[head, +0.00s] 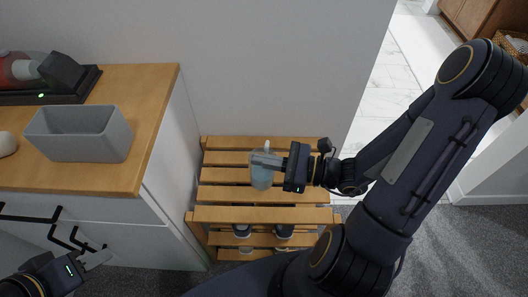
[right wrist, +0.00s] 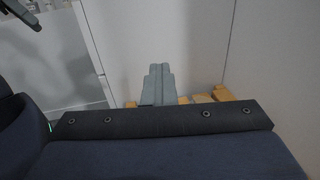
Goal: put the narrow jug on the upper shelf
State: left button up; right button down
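The narrow jug (head: 262,180) is pale blue-grey and looks upright over the upper shelf (head: 230,194) of a slatted wooden rack. My right gripper (head: 267,160) reaches it from the right, with its fingers across the jug's upper body, and appears shut on it. I cannot tell whether the jug's base touches the slats. In the right wrist view the gripper's grey fingers (right wrist: 157,85) show, but the jug is hidden. My left gripper (head: 97,259) is low at the left, in front of the cabinet and away from the jug; its opening is unclear.
A wooden-topped white cabinet (head: 155,130) stands left of the rack, with a grey bin (head: 80,135) and a coffee-machine-like device (head: 50,78) on it. Shoes (head: 284,231) sit on the lower shelf (head: 255,240). A wall is behind the rack. Most upper slats are clear.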

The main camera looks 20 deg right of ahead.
jog(key=shift+s+a+r, duration=0.2)
jog(key=shift+s, duration=0.25)
jog(key=shift+s+a+r, duration=0.2)
jog(key=shift+s, duration=0.2)
jog(key=c, duration=2.2)
grip_release()
jog(key=shift+c, duration=2.2)
grip_release()
